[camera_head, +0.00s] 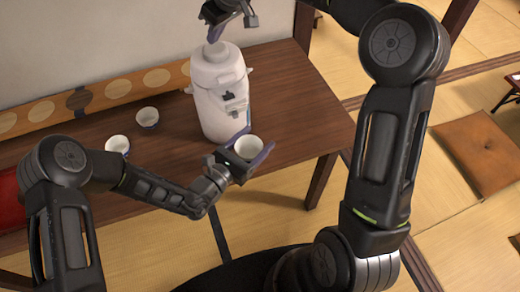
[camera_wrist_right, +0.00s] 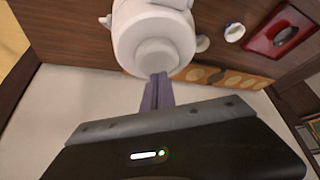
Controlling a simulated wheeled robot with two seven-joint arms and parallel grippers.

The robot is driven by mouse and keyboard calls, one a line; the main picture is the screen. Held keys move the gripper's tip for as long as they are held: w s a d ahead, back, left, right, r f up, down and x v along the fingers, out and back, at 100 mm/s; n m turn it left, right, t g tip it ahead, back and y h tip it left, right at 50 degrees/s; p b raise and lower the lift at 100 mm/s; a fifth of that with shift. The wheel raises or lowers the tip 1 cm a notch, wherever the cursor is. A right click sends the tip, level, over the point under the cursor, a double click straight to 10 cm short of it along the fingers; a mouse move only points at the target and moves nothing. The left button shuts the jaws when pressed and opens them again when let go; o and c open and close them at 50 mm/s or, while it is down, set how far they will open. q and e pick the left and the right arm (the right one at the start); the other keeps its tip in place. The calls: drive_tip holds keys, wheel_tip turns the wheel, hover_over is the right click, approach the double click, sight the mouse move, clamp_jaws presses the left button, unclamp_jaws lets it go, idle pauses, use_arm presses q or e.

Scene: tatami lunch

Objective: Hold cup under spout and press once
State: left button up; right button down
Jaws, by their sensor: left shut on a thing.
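A white air pot (camera_head: 220,92) stands upright on the brown table; its round top shows in the right wrist view (camera_wrist_right: 158,55). My left gripper (camera_head: 246,150) is shut on a white cup (camera_head: 249,146), held mouth up in front of the pot, low and near its spout side. Whether the cup is exactly below the spout I cannot tell. My right gripper (camera_head: 216,34) is above the pot, pointing down at its top. Its purple fingers (camera_wrist_right: 158,92) look closed together and empty. Whether they touch the top I cannot tell.
A red tray (camera_head: 8,200) lies at the left edge. The table's right part (camera_head: 310,125) is clear. A brown cushion (camera_head: 480,150) lies on the tatami.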

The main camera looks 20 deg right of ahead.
sight(215, 48)
use_arm(q)
drive_tip(key=w, duration=0.5)
drive_tip(key=shift+w, duration=0.25)
drive_tip(key=shift+w+a, duration=0.1)
drive_tip(key=shift+w, duration=0.05)
drive_tip(key=shift+w+a, duration=0.1)
drive_tip(key=shift+w, duration=0.2)
drive_tip(key=shift+w+r, duration=0.1)
drive_tip(key=shift+w, duration=0.15)
idle(1.6)
use_arm(e)
drive_tip(key=shift+f, duration=0.3)
idle(0.3)
drive_tip(key=shift+s+f, duration=0.1)
drive_tip(key=shift+f, duration=1.35)
